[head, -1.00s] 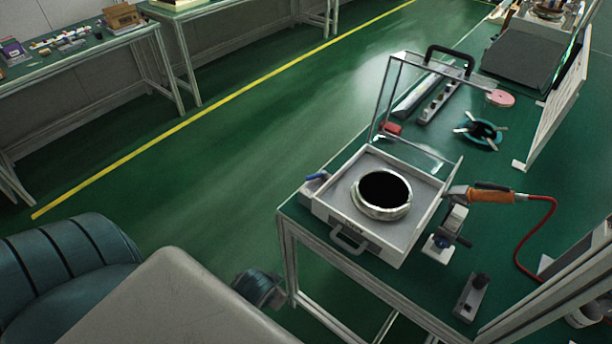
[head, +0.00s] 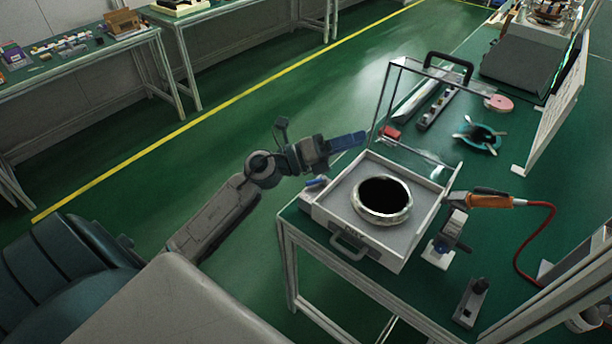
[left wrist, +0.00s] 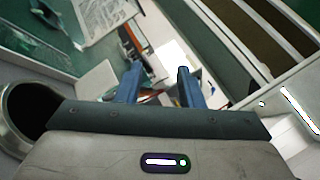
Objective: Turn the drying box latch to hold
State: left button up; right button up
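The white drying box (head: 408,228) stands at the table's near left corner, its clear lid (head: 418,98) raised. A metal ring (head: 383,217) with a dark opening sits inside. A small latch with a blue lever (head: 317,182) is on the box's left side; its exact setting is too small to tell. My left gripper (head: 352,140) is just beyond and above the latch, near the box's back left corner, apart from it. The left wrist view shows its two blue fingers (left wrist: 158,84) spread with nothing between them. The latch is not clearly seen there. My right gripper is out of view.
An orange-handled tool (head: 490,200) with a red hose lies right of the box, near a small clamp-like stand (head: 444,240). A teal round fixture (head: 478,137) and a pink disc (head: 498,103) lie behind. Open floor is left of the table.

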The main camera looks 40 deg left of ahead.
pick_arm(q)
notch_tip(320, 180, down, 4)
jog(key=w+m+g, duration=0.1)
jog(key=m+g, duration=0.5)
jog(key=m+g+y, duration=0.3)
jog(key=g+y, duration=0.4)
jog(key=y, duration=0.3)
send_near(316, 183)
jog(key=f+p, duration=0.1)
jog(key=f, duration=0.1)
jog(key=f+p, duration=0.1)
jog(key=d+f, duration=0.1)
jog(key=f, duration=0.1)
jog(key=shift+w+f+p, duration=0.15)
jog(key=shift+f+p, duration=0.25)
jog(key=shift+w+d+f, duration=0.1)
jog(key=shift+f, duration=0.4)
grip_shut()
